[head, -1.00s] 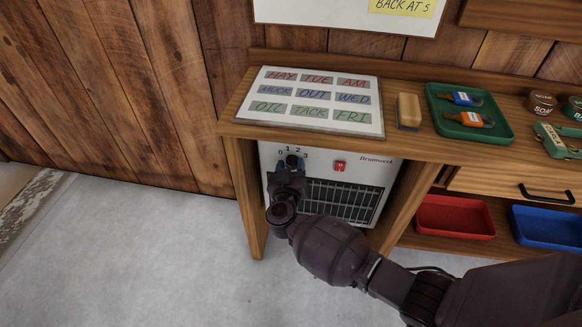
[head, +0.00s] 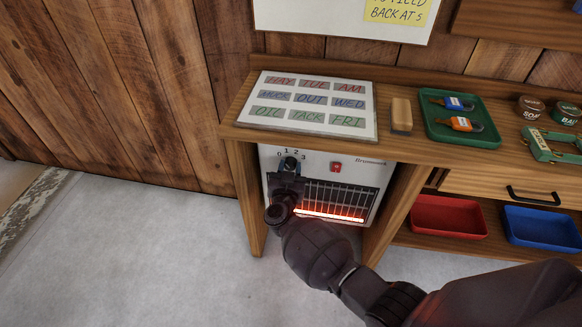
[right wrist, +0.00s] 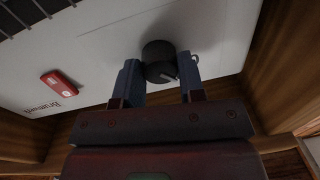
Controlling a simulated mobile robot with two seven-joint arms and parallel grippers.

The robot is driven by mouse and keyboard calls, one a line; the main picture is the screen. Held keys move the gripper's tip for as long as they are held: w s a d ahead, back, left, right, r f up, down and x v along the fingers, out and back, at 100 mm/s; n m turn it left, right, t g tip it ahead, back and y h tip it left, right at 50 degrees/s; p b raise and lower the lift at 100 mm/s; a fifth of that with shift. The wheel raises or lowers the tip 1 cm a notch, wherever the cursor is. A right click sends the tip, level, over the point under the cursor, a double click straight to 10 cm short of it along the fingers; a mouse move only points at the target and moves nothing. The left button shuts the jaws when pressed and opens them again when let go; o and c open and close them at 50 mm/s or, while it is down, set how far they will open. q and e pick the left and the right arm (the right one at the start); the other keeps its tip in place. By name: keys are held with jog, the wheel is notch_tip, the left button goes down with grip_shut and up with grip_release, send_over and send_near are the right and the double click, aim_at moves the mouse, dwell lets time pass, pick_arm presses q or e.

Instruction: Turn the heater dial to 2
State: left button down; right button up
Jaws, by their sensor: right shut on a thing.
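The heater (head: 318,170) is a white box with a dark grille, standing under the desk. Its lower grille bar glows orange. The round black dial (right wrist: 158,55) is on its front, below the numerals 0, 1, 2 and 3 in the head view, where my gripper mostly hides it (head: 291,162). My right gripper (right wrist: 161,77) has a finger on either side of the dial and is shut on it. A pale pointer mark shows on the dial in the right wrist view, but I cannot tell which numeral it meets. My left gripper is out of view.
A red switch (head: 336,167) is beside the dial. The desk legs flank the heater closely. On the desk (head: 236,125) lie a lettered board (head: 308,132), a brush (head: 401,115) and a green tray (head: 447,135). Red (head: 449,217) and blue (head: 541,227) bins sit below right.

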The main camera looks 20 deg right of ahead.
jog(key=m, duration=0.2)
jog(key=shift+f+m, duration=0.25)
jog(key=shift+m, duration=0.15)
jog(key=m+b, duration=0.1)
jog(key=m, duration=0.2)
jog(key=shift+s+f+m+h, duration=0.1)
jog(key=shift+m+h, duration=0.3)
jog(key=m+b, duration=0.1)
jog(key=m, duration=0.3)
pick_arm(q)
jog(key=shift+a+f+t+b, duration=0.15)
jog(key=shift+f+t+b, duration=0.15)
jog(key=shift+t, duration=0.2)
pick_arm(e)
jog(key=shift+m, duration=0.7)
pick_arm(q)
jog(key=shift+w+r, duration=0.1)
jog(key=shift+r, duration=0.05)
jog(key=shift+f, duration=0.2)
pick_arm(e)
jog(key=o, duration=0.9)
jog(key=shift+r, duration=0.2)
